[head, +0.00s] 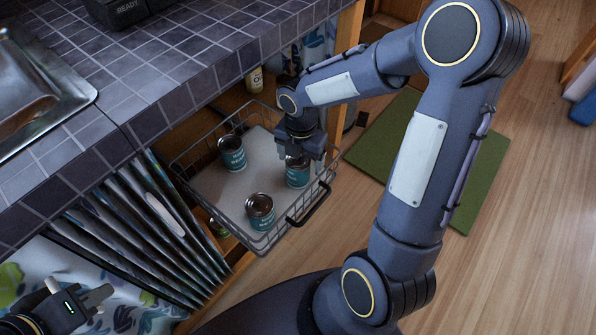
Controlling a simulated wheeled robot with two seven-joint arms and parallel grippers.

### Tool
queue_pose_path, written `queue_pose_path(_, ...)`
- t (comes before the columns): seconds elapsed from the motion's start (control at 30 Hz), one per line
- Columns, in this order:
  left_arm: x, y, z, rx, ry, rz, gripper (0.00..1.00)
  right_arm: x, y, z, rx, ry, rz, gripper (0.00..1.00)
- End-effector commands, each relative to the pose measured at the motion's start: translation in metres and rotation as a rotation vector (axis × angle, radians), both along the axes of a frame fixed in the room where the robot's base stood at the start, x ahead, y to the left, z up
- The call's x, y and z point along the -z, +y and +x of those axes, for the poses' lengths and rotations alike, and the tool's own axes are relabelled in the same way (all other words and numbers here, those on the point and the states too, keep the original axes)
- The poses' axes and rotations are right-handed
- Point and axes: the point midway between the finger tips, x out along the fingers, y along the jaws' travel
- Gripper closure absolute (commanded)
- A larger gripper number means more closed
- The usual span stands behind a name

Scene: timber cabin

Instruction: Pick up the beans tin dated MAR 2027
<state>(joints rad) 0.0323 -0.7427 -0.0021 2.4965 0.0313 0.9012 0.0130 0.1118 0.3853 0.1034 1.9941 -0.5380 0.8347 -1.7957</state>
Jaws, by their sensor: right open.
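Three tins with teal labels stand upright in a pulled-out wire basket (268,243). One tin (232,153) is at the back left, one tin (260,212) at the front, and one tin (298,174) at the right. The dates on them are too small to read, so I cannot tell which is MAR 2027. My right gripper (300,158) points down, open, at the right tin. Its fingers are beside the tin's top, which they partly hide; contact is unclear. My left gripper (98,300) is at the bottom left, away from the basket; its jaw gap is unclear.
The tiled counter (190,55) overhangs the basket's back left side. Upright dark panels (135,225) stand left of the basket. A yellowish container (254,80) is behind it. A green mat (430,150) lies on the wooden floor to the right.

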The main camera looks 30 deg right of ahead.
Motion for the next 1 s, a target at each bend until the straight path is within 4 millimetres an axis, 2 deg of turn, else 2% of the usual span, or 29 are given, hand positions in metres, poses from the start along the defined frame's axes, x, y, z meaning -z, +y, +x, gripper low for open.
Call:
queue_pose_path(0.33,0.028,0.0,0.0,0.0,0.0,0.0,0.82,0.048,0.007,0.0,0.001,0.001,0.0,0.19)
queue_pose_path(0.6,0.027,0.0,0.0,0.0,0.0,0.0,0.82,0.049,0.007,0.0,0.002,-0.001,0.001,0.19)
queue_pose_path(1.0,0.027,0.0,0.0,0.0,0.0,0.0,0.82,0.049,0.007,0.0,0.002,-0.001,0.001,0.71)
